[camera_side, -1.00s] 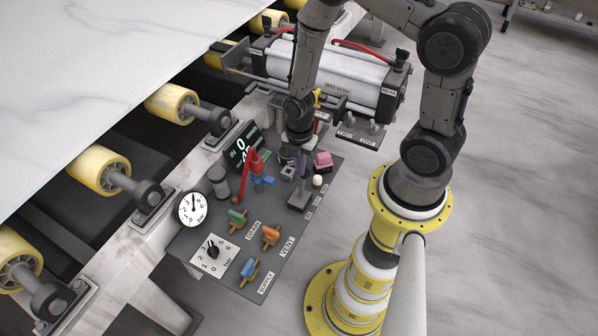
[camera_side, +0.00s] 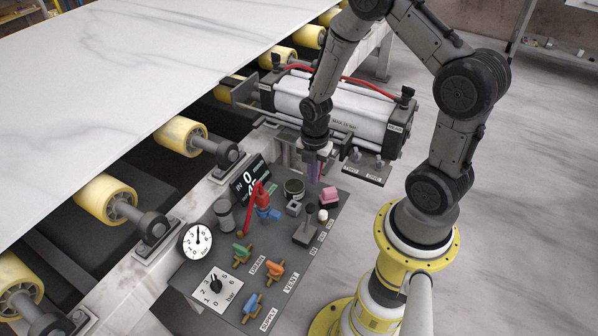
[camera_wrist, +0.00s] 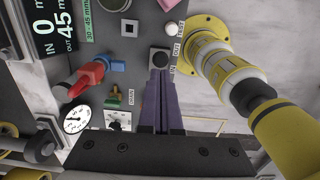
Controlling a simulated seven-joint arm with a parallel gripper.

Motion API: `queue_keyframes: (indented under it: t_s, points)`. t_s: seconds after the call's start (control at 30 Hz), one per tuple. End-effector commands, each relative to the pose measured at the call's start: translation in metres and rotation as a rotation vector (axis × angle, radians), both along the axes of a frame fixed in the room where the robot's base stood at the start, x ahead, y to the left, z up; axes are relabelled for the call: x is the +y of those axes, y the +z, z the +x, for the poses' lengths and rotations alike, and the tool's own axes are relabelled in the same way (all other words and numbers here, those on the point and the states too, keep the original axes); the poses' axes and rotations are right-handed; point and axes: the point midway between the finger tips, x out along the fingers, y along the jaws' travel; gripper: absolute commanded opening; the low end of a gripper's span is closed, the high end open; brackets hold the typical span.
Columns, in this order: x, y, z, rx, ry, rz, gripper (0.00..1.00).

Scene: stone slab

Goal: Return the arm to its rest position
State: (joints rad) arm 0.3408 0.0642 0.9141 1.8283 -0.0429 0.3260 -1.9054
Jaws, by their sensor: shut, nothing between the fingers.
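My gripper (camera_side: 314,176) hangs over the back part of the grey control panel (camera_side: 218,256), its purple fingers pointing down. In the wrist view the two fingers of my gripper (camera_wrist: 160,75) lie side by side, shut with nothing between them. They overlap the black lever (camera_wrist: 158,58) in that view. In the side view the lever (camera_side: 306,232) stands on its plate below the fingertips, apart from them.
The panel carries a red-handled valve (camera_side: 263,202), a pink button (camera_side: 330,197), a pressure gauge (camera_side: 196,242), a dial (camera_side: 216,286) and green, orange and blue valves. A large cylinder (camera_side: 330,108) lies behind. A white slab (camera_side: 120,75) rests on yellow rollers at left.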

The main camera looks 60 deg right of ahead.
Motion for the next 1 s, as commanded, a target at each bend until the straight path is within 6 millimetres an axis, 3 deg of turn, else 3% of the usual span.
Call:
queue_keyframes:
  t_s: [0.07,0.17,0.27,0.37,0.4,0.5,0.6,0.73,0.87,1.0]
  points:
    - [0.002,0.020,0.019,-0.059,0.024,-0.020,0.00]
    - [0.008,0.066,0.046,-0.173,0.065,-0.054,0.00]
    - [0.024,0.133,0.061,-0.302,0.062,-0.076,0.00]
    - [0.046,0.199,0.055,-0.418,-0.047,-0.056,0.00]
    - [0.054,0.222,0.047,-0.459,-0.109,-0.038,0.00]
    - [0.074,0.268,0.019,-0.538,-0.292,0.035,0.00]
    - [0.087,0.297,-0.013,-0.585,-0.485,0.121,0.00]
    - [0.099,0.315,-0.053,-0.598,-0.744,0.237,0.00]
    - [0.104,0.316,-0.088,-0.562,-1.018,0.336,0.00]
    - [0.105,0.303,-0.112,-0.477,-1.295,0.384,0.00]
